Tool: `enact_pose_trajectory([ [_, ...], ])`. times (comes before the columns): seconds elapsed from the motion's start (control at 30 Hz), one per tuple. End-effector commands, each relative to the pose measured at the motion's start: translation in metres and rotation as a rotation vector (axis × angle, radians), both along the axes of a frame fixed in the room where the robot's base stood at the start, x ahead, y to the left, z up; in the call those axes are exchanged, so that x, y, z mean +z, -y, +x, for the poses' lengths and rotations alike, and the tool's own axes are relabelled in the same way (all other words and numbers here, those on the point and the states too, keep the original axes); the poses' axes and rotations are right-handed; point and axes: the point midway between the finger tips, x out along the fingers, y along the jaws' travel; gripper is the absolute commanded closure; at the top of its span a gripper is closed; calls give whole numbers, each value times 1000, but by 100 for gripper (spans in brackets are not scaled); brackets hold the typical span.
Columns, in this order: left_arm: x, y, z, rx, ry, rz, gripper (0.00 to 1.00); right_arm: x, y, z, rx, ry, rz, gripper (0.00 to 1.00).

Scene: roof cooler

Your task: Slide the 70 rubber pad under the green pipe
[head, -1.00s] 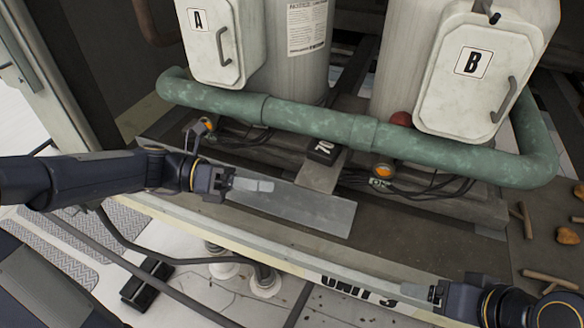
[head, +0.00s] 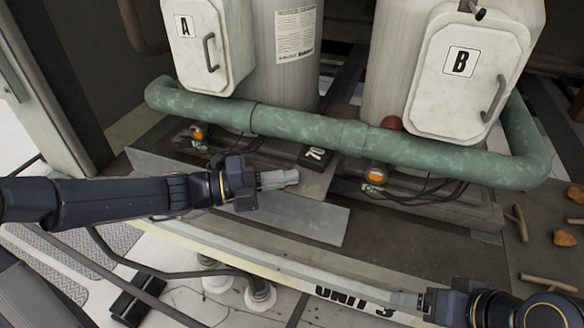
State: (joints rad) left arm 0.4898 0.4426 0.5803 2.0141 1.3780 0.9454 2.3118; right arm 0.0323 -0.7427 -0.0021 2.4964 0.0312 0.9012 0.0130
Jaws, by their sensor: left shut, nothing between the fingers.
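The black rubber pad (head: 315,157) with a white "70" lies on a flat grey strip, at the near lower edge of the green pipe (head: 300,127). I cannot tell whether its far edge is beneath the pipe. The pipe runs across in front of the two tanks and bends back at both ends. My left gripper (head: 292,177) is shut and empty, its tips just left of and nearer than the pad, apparently apart from it. My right gripper (head: 412,302) is at the lower right, far from the pad; its finger opening is unclear.
A thin grey metal plate (head: 315,222) lies below my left gripper. Orange-capped fittings (head: 376,174) and black cables sit under the pipe. Hatches A (head: 197,45) and B (head: 460,85) stand above it. Brown sticks and leaves (head: 566,238) lie on the right.

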Motion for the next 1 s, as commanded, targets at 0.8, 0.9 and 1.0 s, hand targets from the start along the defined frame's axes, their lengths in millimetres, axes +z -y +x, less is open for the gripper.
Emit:
enact_pose_trajectory([
  [0.8, 6, 22, 44, 2, -1, -3, 100, 19, 0, 0, 0, 0, 0, 24],
  [0.9, 6, 29, 54, 1, -1, -3, 100, 29, 0, 0, 0, 0, 0, 24],
  [1.0, 2, 33, 60, 3, -1, 0, 100, 32, 0, 0, 0, 0, 0, 24],
])
